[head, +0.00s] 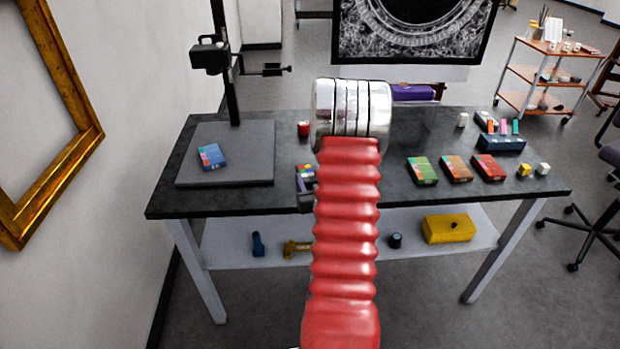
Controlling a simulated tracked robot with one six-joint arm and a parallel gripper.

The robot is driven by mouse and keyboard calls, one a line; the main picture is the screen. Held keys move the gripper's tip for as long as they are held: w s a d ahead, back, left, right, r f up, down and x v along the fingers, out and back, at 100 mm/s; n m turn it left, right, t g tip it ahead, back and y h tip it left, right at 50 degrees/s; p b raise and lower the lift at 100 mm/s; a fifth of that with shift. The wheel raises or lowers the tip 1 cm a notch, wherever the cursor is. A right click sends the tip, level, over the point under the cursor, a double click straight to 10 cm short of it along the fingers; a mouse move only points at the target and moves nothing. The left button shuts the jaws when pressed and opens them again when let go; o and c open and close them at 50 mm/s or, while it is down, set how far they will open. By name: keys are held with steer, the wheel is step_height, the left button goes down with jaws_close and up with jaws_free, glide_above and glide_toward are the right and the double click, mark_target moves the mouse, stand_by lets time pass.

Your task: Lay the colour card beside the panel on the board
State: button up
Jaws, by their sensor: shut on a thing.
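The grey board (245,170) lies at the left end of the dark table. A small blue panel (211,157) with coloured patches on it lies on the board, left of its middle. The colour card (304,171), with several bright patches, shows just left of my red arm and right of the board. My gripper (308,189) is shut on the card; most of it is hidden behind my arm. I cannot tell how high the card is above the table.
A black camera stand (232,80) rises behind the board. A red jar (303,129) stands right of it. Green (422,170), brown (456,168) and red (489,167) boxes lie on the right. The board's right half looks clear.

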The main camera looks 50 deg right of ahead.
steer(key=shift+f, duration=0.2)
steer(key=o, duration=1)
